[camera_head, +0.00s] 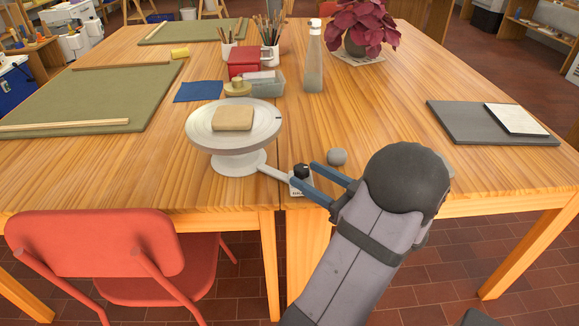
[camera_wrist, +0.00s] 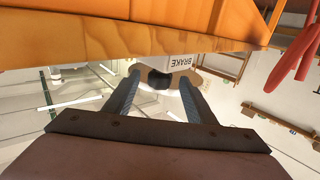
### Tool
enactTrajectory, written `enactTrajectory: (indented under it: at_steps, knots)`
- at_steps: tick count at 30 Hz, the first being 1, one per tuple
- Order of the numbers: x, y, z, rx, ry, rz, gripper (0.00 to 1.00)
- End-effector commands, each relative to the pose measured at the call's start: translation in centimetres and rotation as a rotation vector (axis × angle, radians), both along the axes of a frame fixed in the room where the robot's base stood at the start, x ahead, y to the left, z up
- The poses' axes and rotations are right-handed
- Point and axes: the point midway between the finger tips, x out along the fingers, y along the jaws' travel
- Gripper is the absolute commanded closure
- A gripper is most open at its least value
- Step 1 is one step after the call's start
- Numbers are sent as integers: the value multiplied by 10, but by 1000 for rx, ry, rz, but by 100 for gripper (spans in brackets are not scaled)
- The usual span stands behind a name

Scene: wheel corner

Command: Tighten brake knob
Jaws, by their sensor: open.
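The brake knob (camera_head: 301,170) is small and black, on top of a small pale box (camera_head: 297,188) at the end of a bar from the white turntable wheel (camera_head: 238,165). My gripper (camera_head: 303,173) is open, its two blue-grey fingers reaching the knob from the lower right. In the wrist view, which is upside down, the dark knob (camera_wrist: 157,79) shows between the two fingertips (camera_wrist: 160,80), and the pale box carries the word BRAKE (camera_wrist: 184,60). One finger is on each side of the knob. I cannot tell whether either touches it. A tan clay slab (camera_head: 233,117) lies on the wheel.
A grey clay ball (camera_head: 337,157) sits just beyond the fingers. A clear bottle (camera_head: 314,62), red box (camera_head: 243,62), plastic tub (camera_head: 266,86) and blue cloth (camera_head: 199,91) stand or lie farther back. A grey board (camera_head: 470,123) lies right; a red chair (camera_head: 96,243) is at the front left.

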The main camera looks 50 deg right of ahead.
Motion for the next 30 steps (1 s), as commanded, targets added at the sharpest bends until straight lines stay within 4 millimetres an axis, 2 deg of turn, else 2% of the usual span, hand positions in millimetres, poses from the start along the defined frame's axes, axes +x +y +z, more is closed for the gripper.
enactTrajectory:
  at_steps: [16,21,29,30]
  knots:
    - [61,1,0,-4,1,4,50]
    - [70,1,0,-4,1,2,50]
    - [71,0,0,-4,1,0,50]
    - [71,0,0,-4,1,0,52]
